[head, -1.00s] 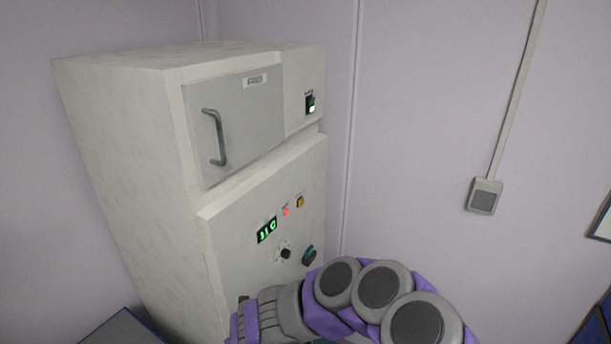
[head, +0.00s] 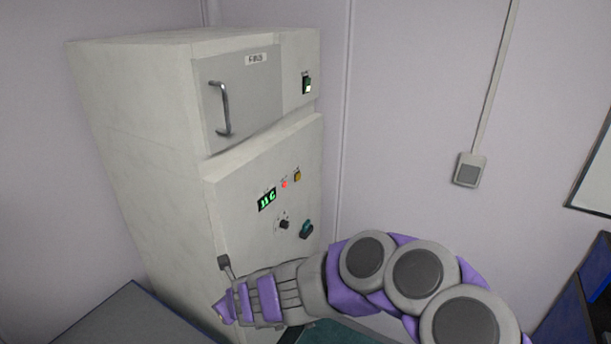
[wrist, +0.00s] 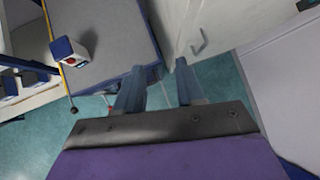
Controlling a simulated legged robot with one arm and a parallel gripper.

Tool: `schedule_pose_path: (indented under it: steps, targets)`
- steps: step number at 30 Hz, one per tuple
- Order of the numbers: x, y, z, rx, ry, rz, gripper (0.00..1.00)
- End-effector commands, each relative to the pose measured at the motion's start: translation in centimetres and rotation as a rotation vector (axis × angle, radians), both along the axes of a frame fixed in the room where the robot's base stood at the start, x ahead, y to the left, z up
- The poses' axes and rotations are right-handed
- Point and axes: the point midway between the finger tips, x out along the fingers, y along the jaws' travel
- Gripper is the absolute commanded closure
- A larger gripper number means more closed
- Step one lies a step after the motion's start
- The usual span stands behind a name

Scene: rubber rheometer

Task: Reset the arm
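My gripper (wrist: 160,72) shows in the wrist view with its two blue-grey fingers apart and nothing between them. In the head view my purple and grey arm reaches in from the lower right. Its gripper end (head: 225,308) lies low in front of the tall white machine (head: 130,150), pointing left; its fingers cannot be made out there. The machine has a closed upper door with a metal handle (head: 220,108). Its front panel carries a green display (head: 267,200), a red light, a yellow button and dark knobs.
A grey table top (head: 130,315) stands at the lower left in the head view. In the wrist view a grey top (wrist: 105,40) bears a white and blue box (wrist: 70,52). Green floor (wrist: 220,75) shows between furniture. A blue item (head: 585,290) stands at the right.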

Motion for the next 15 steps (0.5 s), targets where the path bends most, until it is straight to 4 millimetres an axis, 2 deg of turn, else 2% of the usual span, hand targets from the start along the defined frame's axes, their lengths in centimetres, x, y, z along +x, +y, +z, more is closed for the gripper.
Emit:
schedule_pose_path:
  steps: [3, 7, 9, 11, 13, 15]
  targets:
    - [0.2, 0.5, 3.1, 0.009, -0.137, 0.160, 0.62]
    - [-1.1, 0.8, 7.1, -0.016, -0.333, 0.411, 0.62]
    - [-2.9, 0.3, 9.0, -0.062, -0.463, 0.590, 0.62]
    - [-5.0, -0.5, 10.0, -0.122, -0.567, 0.756, 0.62]
    - [-7.7, -2.0, 10.0, -0.213, -0.660, 0.949, 0.62]
    - [-10.6, -4.2, 9.0, -0.312, -0.722, 1.142, 0.62]
